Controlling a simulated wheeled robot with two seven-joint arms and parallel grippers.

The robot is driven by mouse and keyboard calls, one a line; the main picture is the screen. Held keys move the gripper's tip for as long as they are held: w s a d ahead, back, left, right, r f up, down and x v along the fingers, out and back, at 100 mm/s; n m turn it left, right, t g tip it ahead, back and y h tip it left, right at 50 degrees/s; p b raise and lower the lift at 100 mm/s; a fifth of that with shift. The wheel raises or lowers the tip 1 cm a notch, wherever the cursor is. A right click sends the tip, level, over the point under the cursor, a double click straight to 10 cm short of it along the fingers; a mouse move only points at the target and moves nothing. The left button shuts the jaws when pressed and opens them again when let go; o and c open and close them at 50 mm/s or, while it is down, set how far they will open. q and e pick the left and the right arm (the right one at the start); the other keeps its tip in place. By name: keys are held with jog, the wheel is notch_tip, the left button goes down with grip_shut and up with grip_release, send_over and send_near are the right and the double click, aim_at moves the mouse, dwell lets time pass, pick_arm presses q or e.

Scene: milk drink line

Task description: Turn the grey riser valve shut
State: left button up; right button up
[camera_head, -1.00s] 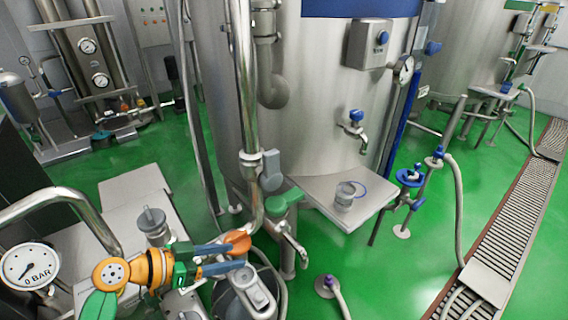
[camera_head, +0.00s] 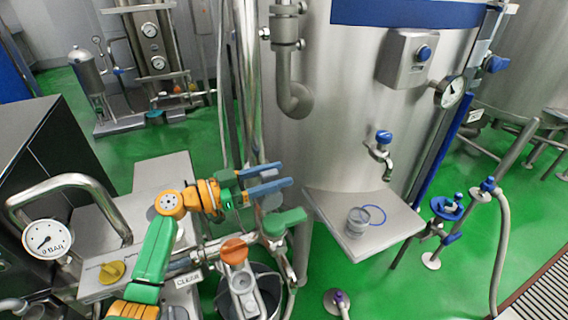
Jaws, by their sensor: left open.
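The grey riser valve (camera_head: 270,202) sits on the upright steel pipe (camera_head: 249,80) in front of the big tank. Only part of its grey handle shows, because my left gripper's fingers cover the rest. My left gripper (camera_head: 287,176) has blue fingers that are open and pointing right, across the front of the valve in the picture. I cannot tell whether the fingers touch the handle. My right gripper is not in view.
A green-handled valve (camera_head: 284,221) is just below the grey one. An orange handle (camera_head: 233,249) is lower, above a bucket (camera_head: 270,284). A pressure gauge (camera_head: 47,239) and yellow knob (camera_head: 111,271) are left.

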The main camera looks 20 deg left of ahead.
pick_arm(q)
jog(key=shift+x, duration=1.2)
jog(key=shift+s+a+f, duration=0.1)
jog(key=shift+s+a, duration=0.05)
jog(key=shift+c, duration=1)
grip_shut()
